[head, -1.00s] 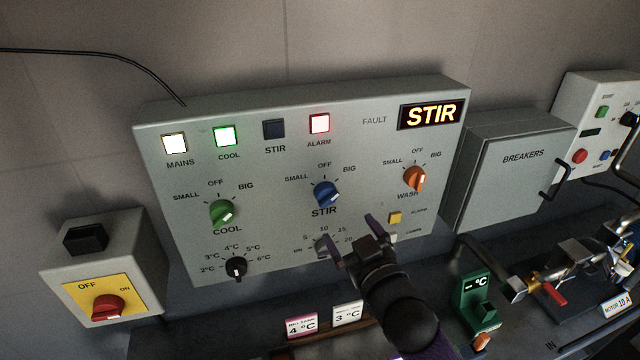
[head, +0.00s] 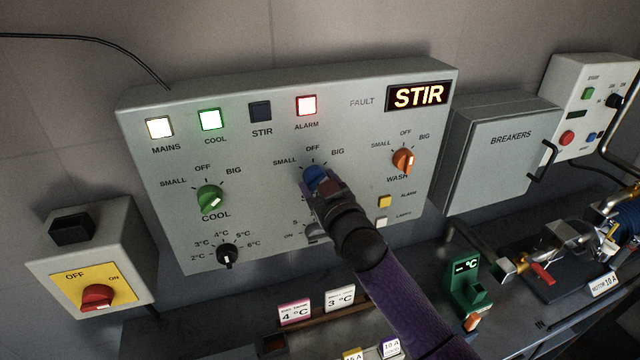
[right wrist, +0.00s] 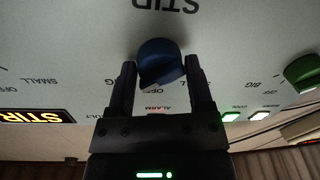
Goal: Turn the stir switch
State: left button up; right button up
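The stir switch is a blue rotary knob (head: 315,174) in the middle of the grey control panel (head: 150,115), with SMALL, OFF and BIG marks around it. My right gripper (head: 314,184) is at the knob and covers its lower part in the head view. In the right wrist view, where the lettering is upside down, the blue knob (right wrist: 160,62) sits between the two fingers of my right gripper (right wrist: 161,70). The fingers are apart, one on each side, with thin gaps to the knob. My left gripper is not in view.
The green COOL knob (head: 209,199) and orange WASH knob (head: 403,160) flank the stir knob. The STIR lamp (head: 260,111) is dark, the red ALARM lamp (head: 306,105) is lit, and the fault display (head: 418,95) reads STIR. A black temperature knob (head: 228,256) is lower left.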

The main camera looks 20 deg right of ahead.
jog(key=c, duration=0.7)
jog(key=shift+r+n+p, duration=0.2)
jog(key=shift+n+p, duration=0.25)
jog(key=shift+n, duration=0.15)
jog(key=shift+n+p, duration=0.4)
jog(key=shift+n, duration=0.3)
jog(key=shift+n+p, duration=0.4)
jog(key=shift+n, duration=0.5)
jog(key=n+p, duration=0.1)
jog(key=n, duration=0.2)
jog(key=shift+r+n+g, duration=0.1)
jog(key=shift+n+g, duration=0.2)
jog(key=shift+n, duration=0.8)
